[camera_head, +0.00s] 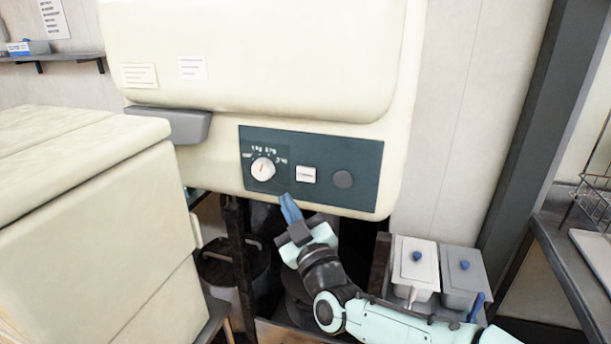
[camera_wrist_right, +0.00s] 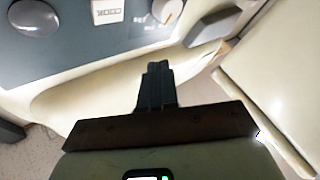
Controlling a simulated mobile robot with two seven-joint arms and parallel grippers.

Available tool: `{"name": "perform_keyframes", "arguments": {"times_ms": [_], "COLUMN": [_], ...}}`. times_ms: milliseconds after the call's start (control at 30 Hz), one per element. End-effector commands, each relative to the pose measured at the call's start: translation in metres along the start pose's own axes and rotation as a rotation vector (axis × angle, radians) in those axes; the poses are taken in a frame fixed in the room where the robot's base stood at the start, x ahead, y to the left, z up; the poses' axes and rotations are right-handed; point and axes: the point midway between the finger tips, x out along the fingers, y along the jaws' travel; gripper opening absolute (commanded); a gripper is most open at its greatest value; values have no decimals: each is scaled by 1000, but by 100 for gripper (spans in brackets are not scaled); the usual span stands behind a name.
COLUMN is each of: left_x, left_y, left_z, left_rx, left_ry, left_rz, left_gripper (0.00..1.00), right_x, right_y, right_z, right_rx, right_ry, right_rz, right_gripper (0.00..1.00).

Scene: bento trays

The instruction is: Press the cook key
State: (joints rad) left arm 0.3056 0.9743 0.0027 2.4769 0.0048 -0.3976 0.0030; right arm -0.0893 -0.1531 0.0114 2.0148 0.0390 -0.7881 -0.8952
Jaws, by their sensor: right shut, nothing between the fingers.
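The cook key (camera_head: 306,175) is a small white square button on the dark panel (camera_head: 358,158) of the cream machine. It sits between a white dial (camera_head: 263,169) and a dark round button (camera_head: 342,179). In the right wrist view the cook key (camera_wrist_right: 107,11) shows its label upside down at the top edge. My right gripper (camera_head: 290,207) is shut and empty, just below the panel, lower left of the key and apart from it. Its shut fingers also show in the right wrist view (camera_wrist_right: 157,75). My left gripper is not in view.
A cream cabinet (camera_head: 85,215) stands close on the left. A grey handle (camera_head: 172,125) juts out left of the panel. Lidded containers (camera_head: 416,268) with blue knobs stand at lower right. A dark counter (camera_head: 565,255) is at the far right.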

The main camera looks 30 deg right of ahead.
Motion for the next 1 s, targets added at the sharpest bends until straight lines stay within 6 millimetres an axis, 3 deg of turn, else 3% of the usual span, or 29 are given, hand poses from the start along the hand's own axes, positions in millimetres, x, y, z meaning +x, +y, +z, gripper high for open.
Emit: {"name": "perform_keyframes", "arguments": {"times_ms": [433, 600, 1000], "left_x": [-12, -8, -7], "left_y": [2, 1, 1], "left_z": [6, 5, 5], "left_rx": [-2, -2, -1], "left_ry": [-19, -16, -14], "left_rz": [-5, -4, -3], "left_gripper": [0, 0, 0], "right_x": [41, 52, 58], "right_y": [30, 37, 42], "right_z": [29, 39, 43], "right_rx": [-2, -1, -1], "right_ry": [-3, -2, -2], "right_rz": [0, -1, -1], "right_gripper": [0, 0, 0]}}
